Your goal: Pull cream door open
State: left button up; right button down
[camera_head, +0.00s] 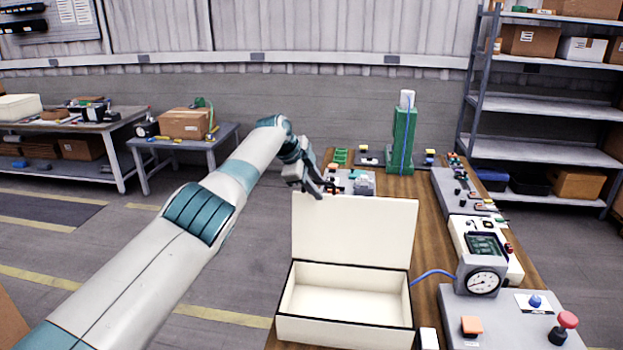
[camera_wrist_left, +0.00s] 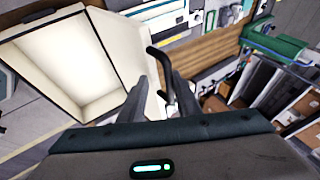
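The cream door (camera_head: 354,230) stands raised at the back of a cream box (camera_head: 345,328) on the wooden bench, and the box interior is exposed. In the left wrist view the box (camera_wrist_left: 70,50) fills the upper left and the door (camera_wrist_left: 114,28) runs beside it. My left gripper (camera_head: 316,190) is at the door's top left edge. In the wrist view its fingers (camera_wrist_left: 158,95) are apart with a cream surface showing between them. A thin dark bent piece shows by the right finger; I cannot tell what it is. Contact with the door is unclear. My right gripper is out of view.
A green tower (camera_head: 402,138) and small devices stand behind. Shelves (camera_head: 540,104) are at the right. Floor is clear left of the bench.

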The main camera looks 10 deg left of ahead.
pick_arm(q)
jog(key=shift+r, duration=0.2)
jog(key=shift+s+a+r+b, duration=0.25)
jog(key=shift+a+r+b, duration=0.1)
jog(key=shift+r+b, duration=0.25)
jog(key=b+v, duration=0.5)
jog(key=v, duration=1)
jog(key=shift+s+b, duration=0.2)
jog(key=shift+b, duration=0.2)
jog(key=shift+a+r, duration=0.1)
